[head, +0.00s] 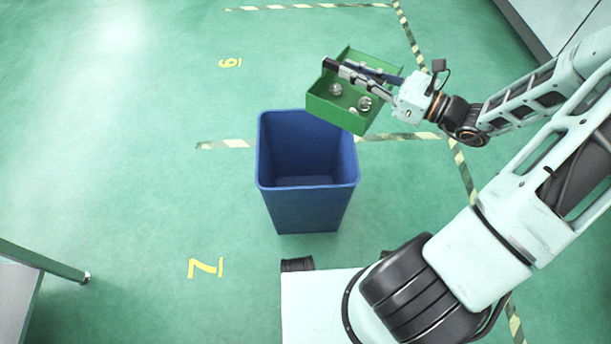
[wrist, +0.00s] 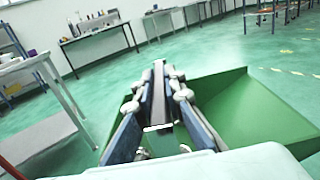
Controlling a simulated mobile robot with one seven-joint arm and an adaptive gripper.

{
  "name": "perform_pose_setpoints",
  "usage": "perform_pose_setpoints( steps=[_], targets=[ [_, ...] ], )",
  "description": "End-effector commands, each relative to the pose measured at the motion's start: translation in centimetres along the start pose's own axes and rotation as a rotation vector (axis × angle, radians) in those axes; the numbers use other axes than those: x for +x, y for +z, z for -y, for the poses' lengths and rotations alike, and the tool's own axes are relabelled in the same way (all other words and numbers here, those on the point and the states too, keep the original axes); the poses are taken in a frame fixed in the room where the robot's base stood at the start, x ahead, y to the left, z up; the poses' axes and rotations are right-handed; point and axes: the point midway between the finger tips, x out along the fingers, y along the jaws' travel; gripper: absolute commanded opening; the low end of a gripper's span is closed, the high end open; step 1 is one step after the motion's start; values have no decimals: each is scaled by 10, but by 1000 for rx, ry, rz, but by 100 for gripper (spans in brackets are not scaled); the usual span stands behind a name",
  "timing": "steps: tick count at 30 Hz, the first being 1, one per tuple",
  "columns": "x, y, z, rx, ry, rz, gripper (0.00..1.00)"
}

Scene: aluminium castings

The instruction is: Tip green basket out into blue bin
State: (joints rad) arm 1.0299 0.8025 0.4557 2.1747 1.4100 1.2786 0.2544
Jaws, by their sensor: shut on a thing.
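The green basket (head: 335,112) is a shallow open tray, held in the air at the upper right edge of the blue bin in the head view. It also fills the lower right of the wrist view (wrist: 250,108). A few shiny metal castings (head: 364,103) lie inside it. My gripper (head: 338,68) reaches across the basket and is shut on it; the exact grip point is hard to make out. The blue bin (head: 305,208) stands upright on the floor, and the part of its inside that shows looks empty.
The green floor around the bin is mostly clear, with striped tape lines (head: 310,6) and yellow numbers. A table (head: 40,262) stands at the lower left of the head view. Benches (wrist: 95,42) and shelving line the room in the wrist view.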

Motion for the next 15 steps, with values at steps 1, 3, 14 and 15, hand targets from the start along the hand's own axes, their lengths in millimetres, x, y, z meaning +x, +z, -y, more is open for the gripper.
perform_pose_setpoints(
  steps=[1, 3, 14, 15],
  targets=[
    [0, -5, 0, -2, 16, 4, 0],
    [0, -18, -3, -10, 64, 9, 0],
    [-10, -117, -35, -67, 535, 40, 0],
    [-11, -127, -38, -71, 587, 42, 0]
  ],
)
